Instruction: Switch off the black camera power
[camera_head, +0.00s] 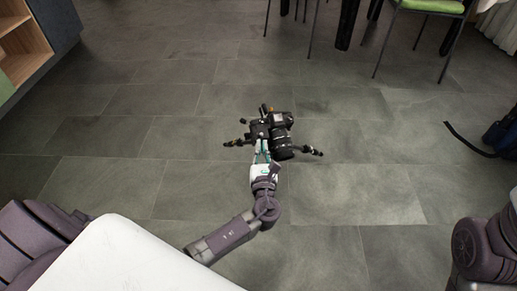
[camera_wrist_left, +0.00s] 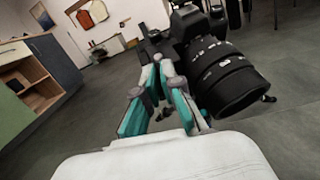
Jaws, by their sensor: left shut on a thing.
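The black camera (camera_head: 280,125) with its long lens stands on a black tripod (camera_head: 314,151), seen from above. In the left wrist view the camera's lens (camera_wrist_left: 228,78) points toward the lower right, close to the fingers. My left gripper (camera_head: 262,145) is at the camera's left side. Its teal and grey fingers (camera_wrist_left: 160,62) are shut on a black part beside the camera body. Whether this part belongs to the camera or the tripod head, I cannot tell. The power switch cannot be made out. My right gripper is not in view.
Grey tiled floor around the tripod is clear. Dark table legs and a chair with a green seat (camera_head: 432,5) stand at the back. An open wooden cabinet (camera_head: 22,50) is at the far left, a dark blue bag (camera_head: 501,132) with a strap at the right.

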